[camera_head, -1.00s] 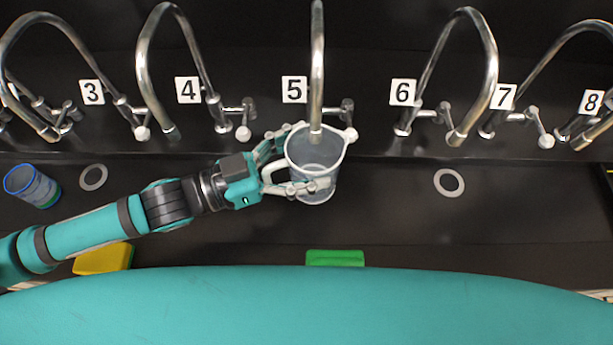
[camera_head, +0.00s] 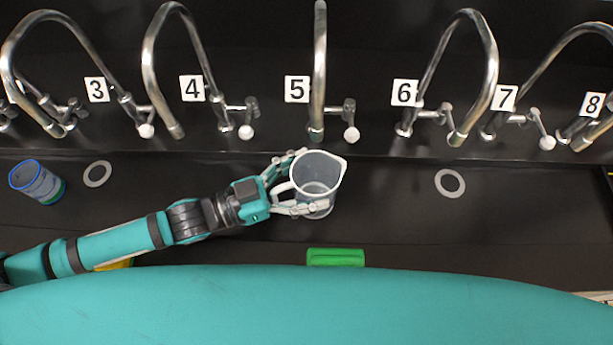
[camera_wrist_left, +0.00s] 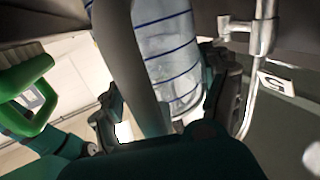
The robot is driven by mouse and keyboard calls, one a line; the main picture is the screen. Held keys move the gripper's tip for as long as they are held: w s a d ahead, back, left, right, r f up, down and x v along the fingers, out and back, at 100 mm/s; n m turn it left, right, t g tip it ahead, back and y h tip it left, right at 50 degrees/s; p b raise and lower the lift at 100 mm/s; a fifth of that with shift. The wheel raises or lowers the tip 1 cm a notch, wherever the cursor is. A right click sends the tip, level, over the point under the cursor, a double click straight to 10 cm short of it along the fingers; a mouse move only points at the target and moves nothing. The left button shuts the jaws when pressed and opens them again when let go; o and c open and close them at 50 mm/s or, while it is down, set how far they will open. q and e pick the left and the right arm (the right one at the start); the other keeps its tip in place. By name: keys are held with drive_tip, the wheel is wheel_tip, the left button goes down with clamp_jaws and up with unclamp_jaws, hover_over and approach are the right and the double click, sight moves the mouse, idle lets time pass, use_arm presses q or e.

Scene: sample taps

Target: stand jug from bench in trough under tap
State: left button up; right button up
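The clear jug (camera_head: 321,170) is upright below tap 5 (camera_head: 319,70) in the head view, its rim nearer to me than the spout's end. My left gripper (camera_head: 308,182) is shut on it from the left, with fingers on both sides and the handle between them. In the left wrist view the jug (camera_wrist_left: 165,50) shows blue lines and sits between the fingers. The dark trough (camera_head: 390,215) lies beneath it. I cannot tell whether the jug's base touches the trough floor. My right gripper is not in view.
A blue-rimmed cup (camera_head: 38,183) stands at the left, near a pale ring (camera_head: 97,174). Another ring (camera_head: 449,183) lies at the right. Taps line the back.

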use_arm(q)
drive_tip(key=o, duration=0.3)
drive_tip(key=shift+o, duration=0.2)
drive_tip(key=shift+r, duration=0.1)
drive_tip(key=b+v, duration=0.1)
drive_tip(key=v, duration=0.5)
drive_tip(key=shift+s+a+b, duration=0.15)
drive_tip(key=shift+a+b, duration=0.15)
drive_tip(key=shift+a, duration=0.1)
drive_tip(key=shift+s+a+r, duration=0.15)
drive_tip(key=shift+a, duration=0.2)
